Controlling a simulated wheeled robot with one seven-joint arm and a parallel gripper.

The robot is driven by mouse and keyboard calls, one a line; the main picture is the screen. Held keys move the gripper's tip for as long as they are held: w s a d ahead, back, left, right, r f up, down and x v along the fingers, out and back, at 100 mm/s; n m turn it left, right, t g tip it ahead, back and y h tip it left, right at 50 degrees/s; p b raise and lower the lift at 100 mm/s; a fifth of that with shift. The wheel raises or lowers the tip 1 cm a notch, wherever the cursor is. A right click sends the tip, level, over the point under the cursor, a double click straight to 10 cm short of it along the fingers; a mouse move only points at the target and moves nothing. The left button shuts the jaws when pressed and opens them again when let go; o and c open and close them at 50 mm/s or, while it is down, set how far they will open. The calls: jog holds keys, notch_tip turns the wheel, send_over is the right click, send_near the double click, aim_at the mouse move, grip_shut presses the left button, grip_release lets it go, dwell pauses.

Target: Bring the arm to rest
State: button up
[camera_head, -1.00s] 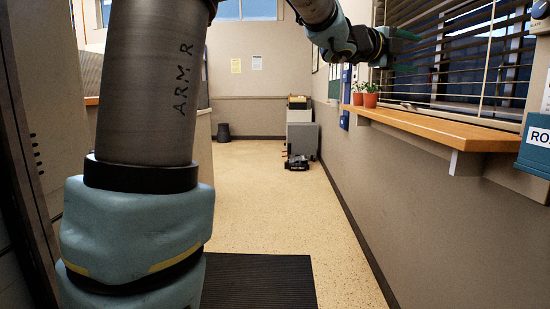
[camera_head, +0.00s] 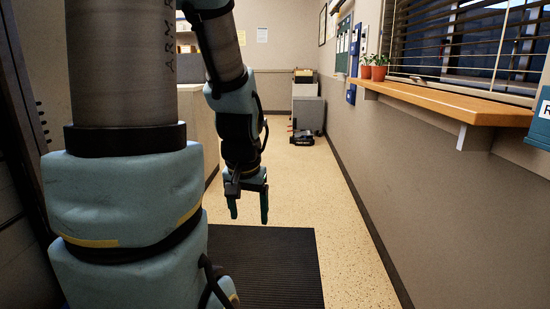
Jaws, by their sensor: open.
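My arm stands large at the left of the head view. Its forearm folds over and hangs down beside the thick upper link. My gripper (camera_head: 249,207) points down at the end of the arm, above the near floor by the black ribbed mat (camera_head: 278,270). Its two green fingers are apart, with nothing between them.
A wooden ledge (camera_head: 445,102) runs along the right wall under a window with blinds (camera_head: 470,38). Two potted plants (camera_head: 379,68) stand on it. A grey cabinet (camera_head: 306,105) and a dark low object (camera_head: 301,138) stand at the back. The speckled floor (camera_head: 310,190) between is clear.

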jog(key=s+f+n+g, duration=0.1)
jog(key=s+n, duration=0.1)
jog(key=s, duration=0.2)
notch_tip(320, 180, up, 18)
jog(key=p, duration=1.8)
jog(key=shift+w+a+f+m, duration=0.2)
jog(key=shift+a+m, duration=0.1)
jog(key=shift+a, duration=0.1)
